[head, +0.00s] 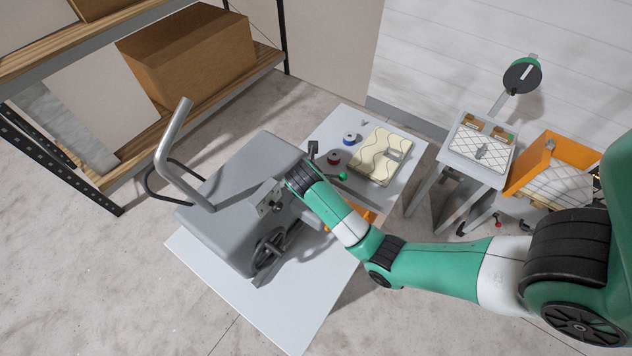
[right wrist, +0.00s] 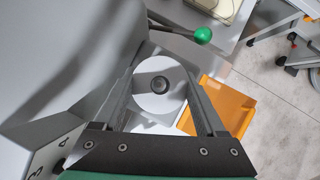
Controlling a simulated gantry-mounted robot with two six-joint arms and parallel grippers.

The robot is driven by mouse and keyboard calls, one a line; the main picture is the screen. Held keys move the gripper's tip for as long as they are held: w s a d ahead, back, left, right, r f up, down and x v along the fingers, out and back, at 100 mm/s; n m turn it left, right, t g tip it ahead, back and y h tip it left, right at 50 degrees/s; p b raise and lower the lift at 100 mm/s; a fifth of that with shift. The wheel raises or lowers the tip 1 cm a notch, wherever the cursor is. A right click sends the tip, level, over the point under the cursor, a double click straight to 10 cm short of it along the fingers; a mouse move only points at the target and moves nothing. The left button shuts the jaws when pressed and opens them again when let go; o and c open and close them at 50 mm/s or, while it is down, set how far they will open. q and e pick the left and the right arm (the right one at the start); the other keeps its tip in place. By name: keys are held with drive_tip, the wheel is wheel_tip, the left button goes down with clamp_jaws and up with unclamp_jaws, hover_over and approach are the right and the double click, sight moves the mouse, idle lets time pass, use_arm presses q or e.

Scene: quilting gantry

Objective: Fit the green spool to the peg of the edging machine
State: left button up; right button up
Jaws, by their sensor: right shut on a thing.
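The grey edging machine (head: 235,185) stands on a white table. My right arm reaches over its right side, and its gripper is hidden in the head view. In the right wrist view my right gripper (right wrist: 162,82) is shut on a spool, likely the green spool (right wrist: 146,102). It shows end-on as a white disc with a dark round centre between the fingertips. Its thread colour is hidden. I cannot make out the peg, or whether the spool touches it. My left gripper is not in view.
A green-knobbed lever (right wrist: 203,35) and an orange bin (right wrist: 228,105) are close to the held spool. A blue spool (head: 349,139), a red spool (head: 334,157) and a patterned cream block (head: 372,158) lie at the table's back. A shelf (head: 75,45) stands left.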

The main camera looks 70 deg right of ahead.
idle(0.5)
drive_tip(key=shift+p, duration=0.35)
idle(0.4)
drive_tip(key=shift+p, duration=0.35)
drive_tip(key=shift+f+b, duration=1.3)
drive_tip(key=shift+f, duration=0.95)
drive_tip(key=o, duration=1.5)
drive_tip(key=shift+c, duration=0.2)
drive_tip(key=shift+r, duration=0.1)
